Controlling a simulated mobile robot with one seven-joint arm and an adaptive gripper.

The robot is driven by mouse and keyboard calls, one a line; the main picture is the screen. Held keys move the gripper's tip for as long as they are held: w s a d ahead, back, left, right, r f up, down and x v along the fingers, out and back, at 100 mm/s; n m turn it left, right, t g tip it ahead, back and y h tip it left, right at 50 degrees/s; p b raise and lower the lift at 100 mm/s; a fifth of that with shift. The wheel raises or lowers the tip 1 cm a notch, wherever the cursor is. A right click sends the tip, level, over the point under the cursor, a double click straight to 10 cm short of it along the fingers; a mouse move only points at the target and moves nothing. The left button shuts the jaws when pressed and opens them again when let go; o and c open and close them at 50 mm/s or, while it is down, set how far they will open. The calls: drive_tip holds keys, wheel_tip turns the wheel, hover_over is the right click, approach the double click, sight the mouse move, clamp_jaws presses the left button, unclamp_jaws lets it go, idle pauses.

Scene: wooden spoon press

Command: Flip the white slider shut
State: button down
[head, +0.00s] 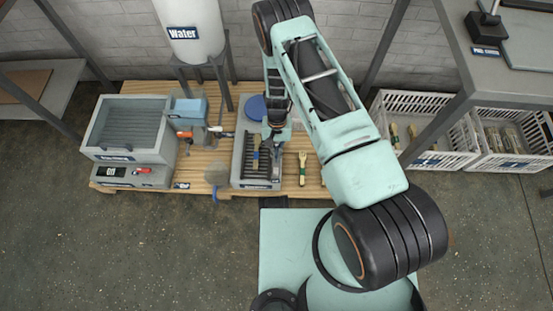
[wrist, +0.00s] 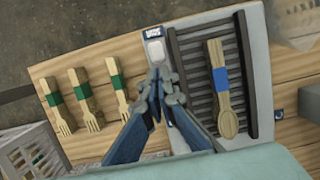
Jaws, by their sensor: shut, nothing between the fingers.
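The white slider (wrist: 155,50) shows in the wrist view as a small pale block on the grey strip beside the dark slatted bed, just below a small blue label. My gripper (wrist: 159,78) is shut and empty, its fingertips over the same strip and close to the slider; I cannot tell whether they touch it. The grey press (head: 237,172) stands on the wooden table in the head view, with my gripper (head: 268,136) over its right side. The slider is too small to make out there. A wooden spoon with a blue band (wrist: 221,85) lies on the slatted bed.
Several wooden forks with green bands (wrist: 119,90) lie on the table left of the press in the wrist view. A grey box machine (head: 130,130), a white water tank (head: 190,25) and white crates (head: 430,105) stand around the table.

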drive_tip(key=v, duration=0.9)
drive_tip(key=shift+w, duration=0.15)
drive_tip(key=shift+f, duration=0.1)
